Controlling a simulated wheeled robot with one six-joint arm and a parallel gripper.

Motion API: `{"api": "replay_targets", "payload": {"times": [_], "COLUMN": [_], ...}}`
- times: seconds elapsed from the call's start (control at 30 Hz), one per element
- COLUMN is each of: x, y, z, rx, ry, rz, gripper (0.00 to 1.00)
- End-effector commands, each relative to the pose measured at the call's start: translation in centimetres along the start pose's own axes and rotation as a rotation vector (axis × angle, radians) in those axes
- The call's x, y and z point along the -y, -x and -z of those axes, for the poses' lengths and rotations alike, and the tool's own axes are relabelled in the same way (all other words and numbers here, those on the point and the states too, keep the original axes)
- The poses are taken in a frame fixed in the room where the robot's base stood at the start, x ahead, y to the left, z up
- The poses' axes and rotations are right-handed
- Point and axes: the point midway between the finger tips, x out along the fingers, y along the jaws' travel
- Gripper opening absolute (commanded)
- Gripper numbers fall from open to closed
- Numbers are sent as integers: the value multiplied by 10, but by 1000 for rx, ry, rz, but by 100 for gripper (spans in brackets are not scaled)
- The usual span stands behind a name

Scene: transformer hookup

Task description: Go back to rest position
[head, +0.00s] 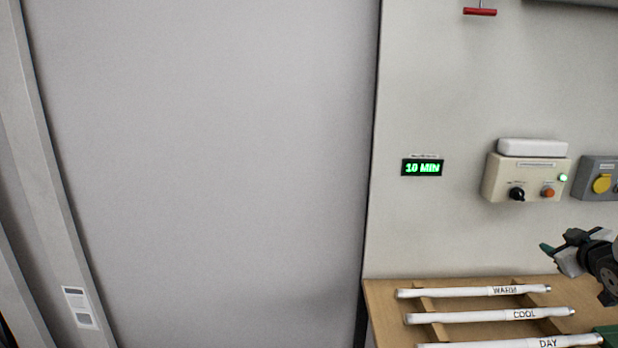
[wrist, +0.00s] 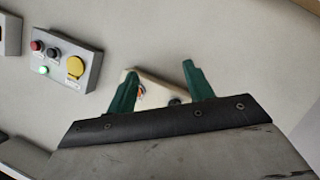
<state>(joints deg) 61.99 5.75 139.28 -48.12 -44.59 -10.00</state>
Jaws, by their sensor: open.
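My gripper (head: 556,254) is at the right edge of the head view, in the air above the right end of a wooden rack. Its jaws are open with nothing between them. In the wrist view its two green fingers (wrist: 158,88) stand apart, in front of a beige control box (wrist: 152,82) on the wall. The fingers hide part of that box. The beige box also shows in the head view (head: 527,178), with a black knob, an orange button and a lit green lamp. My gripper appears apart from the box and the rack.
The wooden rack (head: 385,322) holds white tubes marked WARM (head: 460,292), COOL (head: 480,315) and DAY (head: 500,343). A grey box with a yellow cover (head: 602,183) is on the wall. A display (head: 422,168) reads 10 MIN. A large plain panel (head: 210,170) fills the left.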

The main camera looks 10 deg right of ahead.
Motion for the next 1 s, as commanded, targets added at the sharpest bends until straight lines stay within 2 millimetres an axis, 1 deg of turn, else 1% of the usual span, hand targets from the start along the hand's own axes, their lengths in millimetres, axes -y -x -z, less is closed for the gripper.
{"api": "replay_targets", "payload": {"times": [0.03,0.1,0.13,0.23,0.33,0.37,0.47,0.5,0.57,0.6,0.67,0.7,0.8,0.83,0.9,1.0], "x": [-1,4,8,26,55,64,102,118,145,163,187,202,231,237,249,258], "y": [5,14,19,39,67,77,115,132,161,183,214,236,282,293,312,325], "z": [-16,-31,-34,-38,-30,-26,-5,5,22,34,51,62,84,90,102,114], "rx": [112,262,321,507,674,719,861,914,986,1030,1081,1107,1129,1122,1083,1003], "ry": [-34,-84,-105,-176,-246,-264,-324,-343,-364,-373,-374,-366,-324,-308,-268,-216], "rz": [-11,-14,-14,-2,32,47,109,143,204,250,322,372,489,519,576,621], "gripper": [52,52,52,52,52,52,52,52,52,52,52,52,52,52,52,52]}}
